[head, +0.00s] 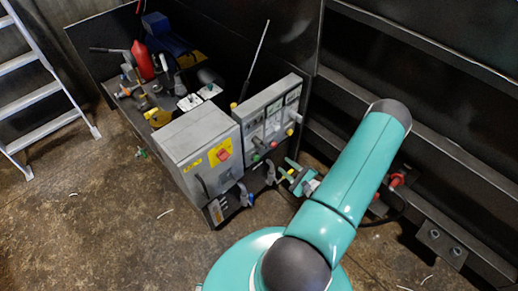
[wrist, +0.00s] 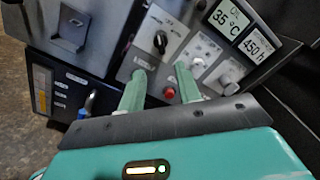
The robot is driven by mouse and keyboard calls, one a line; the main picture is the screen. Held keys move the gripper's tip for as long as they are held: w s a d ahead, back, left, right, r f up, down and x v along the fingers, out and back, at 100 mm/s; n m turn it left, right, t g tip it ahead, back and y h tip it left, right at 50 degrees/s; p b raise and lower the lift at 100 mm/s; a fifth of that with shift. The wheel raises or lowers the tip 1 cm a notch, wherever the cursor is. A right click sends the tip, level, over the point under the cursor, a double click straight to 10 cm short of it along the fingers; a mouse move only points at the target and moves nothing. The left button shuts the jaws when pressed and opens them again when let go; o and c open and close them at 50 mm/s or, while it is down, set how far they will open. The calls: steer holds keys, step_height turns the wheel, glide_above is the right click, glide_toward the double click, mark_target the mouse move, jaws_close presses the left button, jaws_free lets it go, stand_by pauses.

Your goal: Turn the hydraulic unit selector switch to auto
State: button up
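The grey control panel (head: 268,115) stands beyond my arm in the head view. In the wrist view, a black rotary selector switch (wrist: 160,42) sits on a light plate of the panel, with small markings around it; its lettering is too small to read surely. My gripper (head: 288,172) is in front of the panel in the head view. In the wrist view my gripper (wrist: 160,72) shows two green fingers apart, with nothing between them. The fingertips lie below the switch in the picture, one to each side of it. Contact with the panel is not visible.
A red button (wrist: 169,93), a pale knob (wrist: 230,80) and oil and hours displays (wrist: 228,16) are near the switch. A grey box with a red-and-yellow switch (head: 222,154) adjoins the panel. A dark steel structure (head: 420,110) is to the right, a ladder (head: 38,95) far left.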

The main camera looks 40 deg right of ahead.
mark_target(265, 148)
steer(key=w, duration=1.3)
steer(key=shift+w, duration=0.3)
steer(key=shift+a, duration=0.1)
steer(key=c, duration=0.6)
steer(key=shift+m, duration=0.3)
steer(key=m, duration=1.2)
steer(key=shift+s+m, duration=0.1)
steer(key=shift+m, duration=0.2)
steer(key=m, duration=0.4)
steer(key=shift+m, duration=0.4)
